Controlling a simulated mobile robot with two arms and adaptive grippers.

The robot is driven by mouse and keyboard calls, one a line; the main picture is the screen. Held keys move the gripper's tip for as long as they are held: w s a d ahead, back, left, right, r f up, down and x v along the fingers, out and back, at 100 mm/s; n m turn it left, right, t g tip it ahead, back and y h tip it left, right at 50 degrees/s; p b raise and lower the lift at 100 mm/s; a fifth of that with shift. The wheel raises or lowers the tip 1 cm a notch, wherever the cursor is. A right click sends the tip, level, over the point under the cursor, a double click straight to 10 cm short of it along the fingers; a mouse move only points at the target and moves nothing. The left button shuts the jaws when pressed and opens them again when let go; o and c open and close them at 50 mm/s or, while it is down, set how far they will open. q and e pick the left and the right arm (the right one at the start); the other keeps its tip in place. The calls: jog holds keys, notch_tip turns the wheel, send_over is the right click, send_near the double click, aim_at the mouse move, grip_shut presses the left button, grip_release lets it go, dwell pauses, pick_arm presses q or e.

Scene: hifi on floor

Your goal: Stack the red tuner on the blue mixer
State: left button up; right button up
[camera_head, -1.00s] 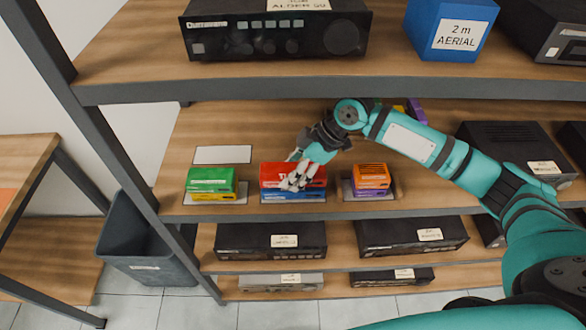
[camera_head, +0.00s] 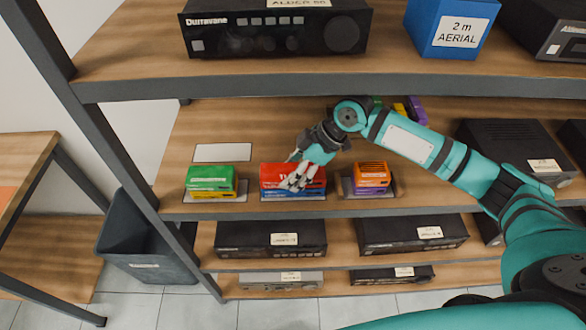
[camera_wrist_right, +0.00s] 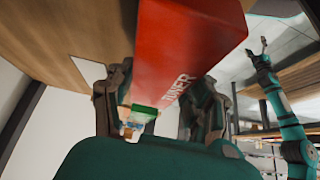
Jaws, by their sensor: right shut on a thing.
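The red tuner (camera_head: 275,174) sits directly above the blue mixer (camera_head: 290,194) in the middle of the shelf in the head view. From this angle they look stacked, with no clear gap between them. My right gripper (camera_head: 300,182) is shut on the red tuner, with its fingers over the front. In the right wrist view the red tuner (camera_wrist_right: 185,50) fills the space between the fingers, its lettering partly visible. My left gripper is not in the head view.
A green box on a yellow one (camera_head: 210,180) stands to the left, an orange box on a purple one (camera_head: 371,178) to the right. A blank white card (camera_head: 222,153) lies behind the green box. The upper shelf edge (camera_head: 330,88) is above my right arm.

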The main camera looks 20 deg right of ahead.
jog(key=o, duration=1.4)
jog(key=shift+o, duration=0.2)
jog(key=shift+v, duration=3.7)
